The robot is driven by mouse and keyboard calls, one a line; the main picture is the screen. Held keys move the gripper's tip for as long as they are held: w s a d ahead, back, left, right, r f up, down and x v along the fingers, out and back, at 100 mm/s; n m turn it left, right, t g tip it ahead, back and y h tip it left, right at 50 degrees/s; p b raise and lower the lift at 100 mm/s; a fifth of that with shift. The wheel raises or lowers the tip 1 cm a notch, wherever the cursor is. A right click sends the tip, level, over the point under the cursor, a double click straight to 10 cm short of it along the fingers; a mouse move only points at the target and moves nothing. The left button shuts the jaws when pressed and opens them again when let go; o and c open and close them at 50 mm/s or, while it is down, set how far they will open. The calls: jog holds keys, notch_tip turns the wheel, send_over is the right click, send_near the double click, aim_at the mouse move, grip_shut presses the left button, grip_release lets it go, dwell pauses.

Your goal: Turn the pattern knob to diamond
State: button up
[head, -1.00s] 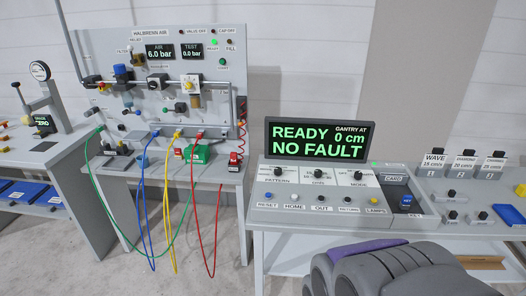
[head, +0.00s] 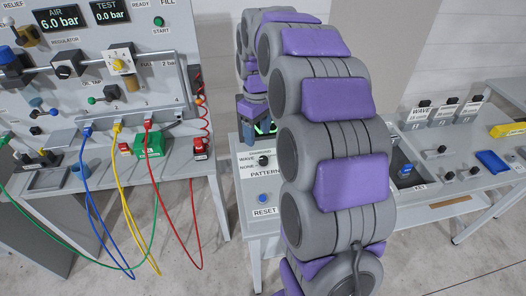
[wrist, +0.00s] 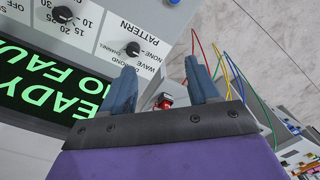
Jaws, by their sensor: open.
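The pattern knob is a small black knob (head: 264,160) above the PATTERN label on the sloped console panel. It also shows in the wrist view (wrist: 132,48), ringed by the words NONE, WAVE, DIAMOND and CHANNEL. I cannot tell which word its pointer faces. My gripper (wrist: 160,66) is open, with two blue-grey fingers apart and nothing between them. In the wrist view the knob lies just beyond the left finger, not between the fingers. In the head view my gripper is behind the knob, near the display, partly hidden by my arm.
The display (wrist: 45,85) reads READY and NO FAULT, partly cut off. A second black knob (wrist: 62,15) sits beside the pattern knob. A blue RESET button (head: 262,198) is in front. An air bench with coloured hoses (head: 120,180) stands left, across a floor gap.

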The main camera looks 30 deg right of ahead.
send_over(263, 158)
jog(key=f, duration=0.1)
jog(key=shift+n, duration=0.4)
notch_tip(263, 158, down, 17)
jog(key=b, duration=0.2)
jog(key=shift+f+b, duration=0.2)
jog(key=shift+b, duration=0.15)
jog(key=shift+d, duration=0.1)
jog(key=c, duration=1)
jog(key=shift+c, duration=0.2)
